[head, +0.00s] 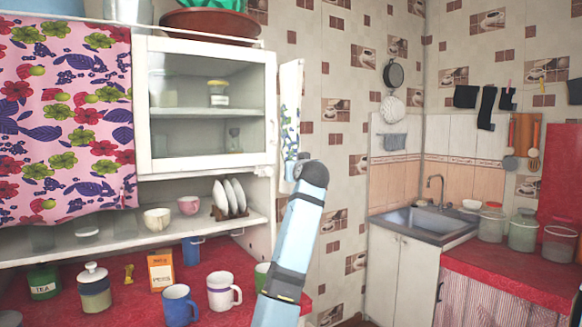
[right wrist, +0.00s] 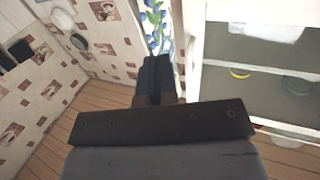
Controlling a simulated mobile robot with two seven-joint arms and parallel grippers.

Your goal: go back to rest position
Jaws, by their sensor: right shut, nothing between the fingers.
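My right gripper (right wrist: 154,64) shows in the right wrist view as dark fingers closed together with nothing between them. Beyond it are a strip of floral cloth and the tiled wall. In the head view one light blue arm of mine rises from the bottom centre, raised in front of the right end of the white cabinet (head: 206,42). Its gripper cannot be made out there. My left gripper is in neither view.
The red counter (head: 228,262) at left carries a white mug (head: 222,291), a blue mug (head: 178,306), a lidded jar (head: 94,290) and a peas box (head: 160,270). A sink (head: 425,221) and glass jars (head: 523,230) stand at right. Tiled wall lies between.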

